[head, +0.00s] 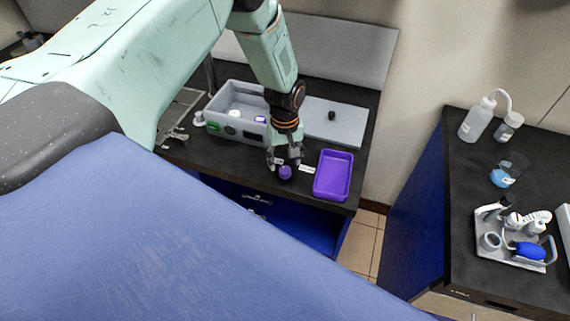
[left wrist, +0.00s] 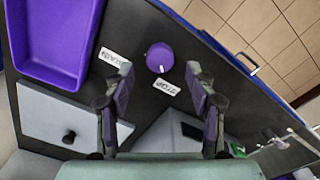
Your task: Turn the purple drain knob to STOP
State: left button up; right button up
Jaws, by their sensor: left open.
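The purple drain knob (head: 285,172) is on the black bench top near its front edge. In the left wrist view the round knob (left wrist: 159,57) has a small white mark on its rim. A white DRAIN label (left wrist: 115,58) lies on one side of it and a white STOP label (left wrist: 167,87) on another. My left gripper (head: 285,163) is over the knob and points down at it. In the left wrist view its two fingers (left wrist: 158,88) are apart, with the knob beyond the tips and nothing between them. My right gripper is not in view.
A purple tray (head: 334,175) stands right of the knob. A grey bioreactor housing (head: 237,110) and a grey plate with a black knob (head: 332,115) are behind. A second bench at right holds bottles (head: 477,120) and a grey caddy (head: 512,245).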

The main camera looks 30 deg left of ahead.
aim_at(285, 169)
pick_arm(q)
notch_tip(285, 169, up, 9)
dwell(0.3)
dwell(0.5)
jog(key=s+d+f+m+t+b, duration=0.2)
jog(key=s+d+f+m+b, duration=0.1)
jog(key=f, duration=0.3)
jog(key=s+d+f+m+t+b, duration=0.1)
jog(key=s+d+f+m+b, duration=0.15)
jog(key=f, duration=0.35)
jog(key=s+d+f+m+g+b, duration=0.1)
jog(key=s+f+m+b, duration=0.1)
jog(key=s+f+b, duration=0.6)
jog(key=s+d+f+m+g+b, duration=0.1)
jog(key=s+f+b, duration=0.7)
jog(key=s, duration=1.1)
notch_tip(285, 169, down, 5)
jog(key=shift+d+r+m+g, duration=0.1)
jog(key=shift+d+m+g, duration=0.25)
jog(key=shift+g, duration=0.15)
